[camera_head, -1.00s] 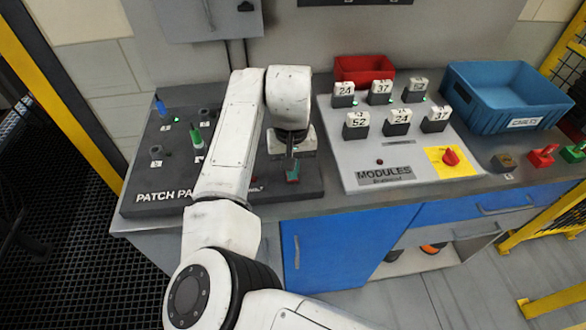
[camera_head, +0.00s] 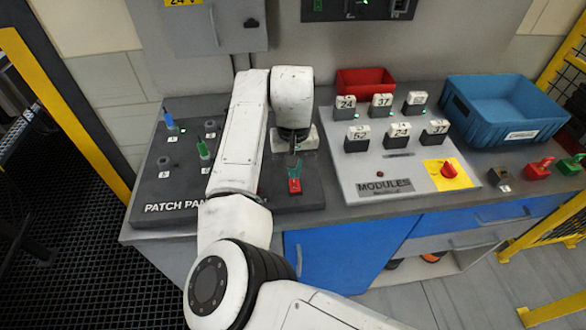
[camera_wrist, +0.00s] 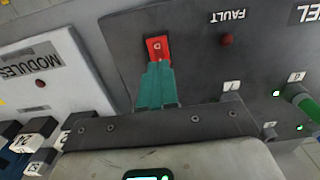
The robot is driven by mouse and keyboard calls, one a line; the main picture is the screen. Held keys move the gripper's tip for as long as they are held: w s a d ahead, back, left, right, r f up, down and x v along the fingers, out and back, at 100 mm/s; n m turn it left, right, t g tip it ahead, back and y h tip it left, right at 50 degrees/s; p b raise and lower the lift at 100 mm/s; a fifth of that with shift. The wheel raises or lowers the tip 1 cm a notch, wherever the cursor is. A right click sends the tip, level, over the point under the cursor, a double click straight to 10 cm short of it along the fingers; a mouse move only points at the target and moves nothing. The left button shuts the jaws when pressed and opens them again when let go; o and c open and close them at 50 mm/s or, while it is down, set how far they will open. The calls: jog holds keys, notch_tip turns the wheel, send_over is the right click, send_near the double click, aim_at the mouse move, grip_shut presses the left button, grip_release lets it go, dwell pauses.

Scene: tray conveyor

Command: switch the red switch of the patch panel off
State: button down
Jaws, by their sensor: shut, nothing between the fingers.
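The patch panel (camera_head: 160,190) is a dark grey slab at the left of the bench. Its red switch (camera_head: 295,187) sits near the panel's right front corner. In the wrist view the red switch (camera_wrist: 157,47) shows a small pale mark on its face. My gripper (camera_head: 294,172) points down just behind the switch, its teal fingers together and empty. In the wrist view the fingertips of my gripper (camera_wrist: 156,68) meet the edge of the switch; I cannot tell whether they touch it. The fingers hide part of the switch, so its tilt is unclear.
A red lamp marked FAULT (camera_wrist: 227,39) sits beside the switch. Blue (camera_head: 170,122) and green (camera_head: 204,150) plugs stand at the panel's left. The light MODULES board (camera_head: 400,170), with several numbered blocks, is at the right. Red (camera_head: 365,80) and blue (camera_head: 505,108) bins stand behind.

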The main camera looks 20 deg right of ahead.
notch_tip(320, 180, up, 11)
jog(key=w+b, duration=0.1)
jog(key=shift+w+d+b, duration=0.15)
jog(key=shift+d+b, duration=0.05)
jog(key=shift+b, duration=0.2)
jog(key=shift+d+r, duration=0.15)
